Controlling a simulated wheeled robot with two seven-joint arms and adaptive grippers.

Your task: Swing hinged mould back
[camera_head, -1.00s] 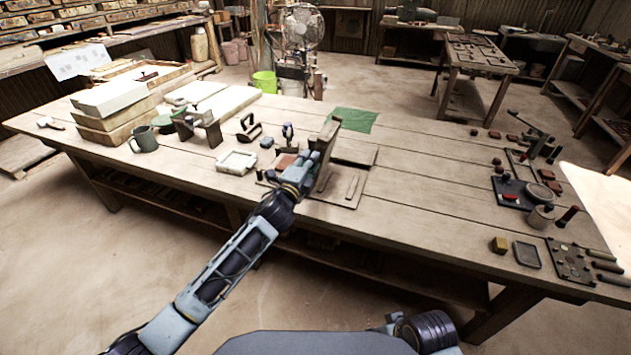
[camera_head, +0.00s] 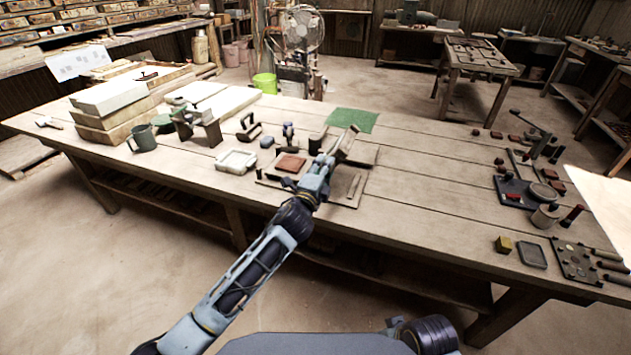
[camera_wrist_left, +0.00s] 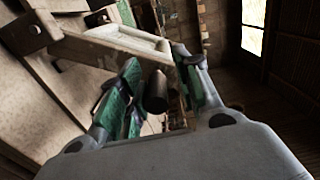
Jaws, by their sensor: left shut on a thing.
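The hinged mould (camera_head: 343,145) is a brown wooden plate on a flat base board (camera_head: 347,186). It stands up from the board, tilted over to the right. My left gripper (camera_head: 322,166) is at its near side, shut on the mould's handle. In the left wrist view a dark round handle (camera_wrist_left: 156,92) lies between the green-padded fingers of my left gripper (camera_wrist_left: 160,85). A reddish-brown slab (camera_head: 290,164) lies uncovered on the left part of the board. My right gripper is out of view.
A green cloth (camera_head: 352,119) lies behind. The table's middle right is mostly clear. Small tools stand at the right end.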

